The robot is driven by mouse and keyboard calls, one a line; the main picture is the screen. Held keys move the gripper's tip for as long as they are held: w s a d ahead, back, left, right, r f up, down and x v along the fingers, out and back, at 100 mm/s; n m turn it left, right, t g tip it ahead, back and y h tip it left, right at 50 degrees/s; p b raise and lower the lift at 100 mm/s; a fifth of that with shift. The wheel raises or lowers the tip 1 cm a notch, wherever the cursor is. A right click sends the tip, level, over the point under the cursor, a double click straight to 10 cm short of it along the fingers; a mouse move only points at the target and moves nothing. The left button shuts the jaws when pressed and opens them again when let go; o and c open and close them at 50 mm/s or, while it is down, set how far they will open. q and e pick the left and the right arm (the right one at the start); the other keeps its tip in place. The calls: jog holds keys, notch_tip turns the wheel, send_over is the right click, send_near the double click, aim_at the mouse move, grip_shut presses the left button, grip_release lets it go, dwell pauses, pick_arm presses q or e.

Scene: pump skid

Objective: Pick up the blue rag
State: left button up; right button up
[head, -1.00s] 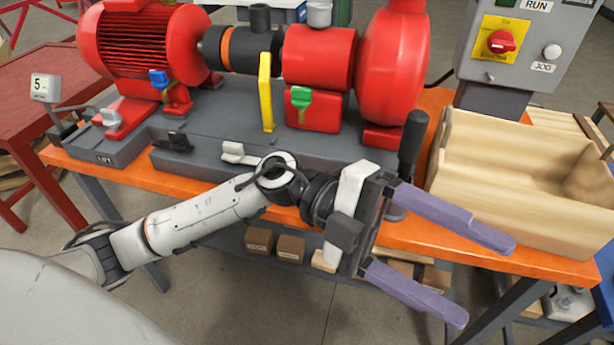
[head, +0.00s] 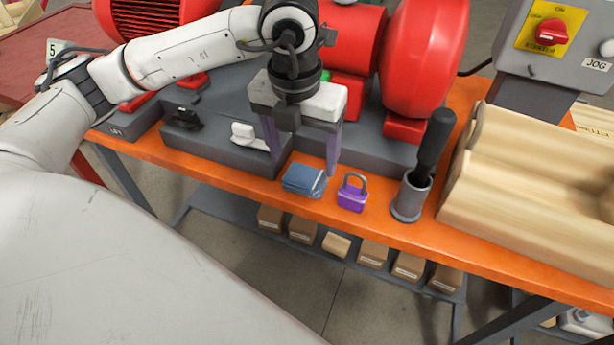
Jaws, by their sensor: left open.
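The blue rag (head: 304,180) is a small folded pad lying on the orange bench top near its front edge. My left gripper (head: 302,167) is open and empty. Its two purple fingers point down, just behind and above the rag, with one finger toward each side of it. I cannot tell whether a finger touches the rag; a gap seems to remain. My right gripper is out of view.
A purple padlock (head: 352,193) lies just right of the rag. The grey pump base (head: 225,147) is close behind.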

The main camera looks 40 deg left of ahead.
aim_at(307, 175)
pick_arm(q)
jog(key=f, duration=0.2)
jog(key=w+f, duration=0.1)
jog(key=f, duration=0.2)
jog(key=shift+f+p, duration=0.15)
jog(key=shift+p, duration=0.15)
jog(key=c, duration=0.7)
jog(key=shift+w, duration=0.1)
notch_tip(307, 175, up, 10)
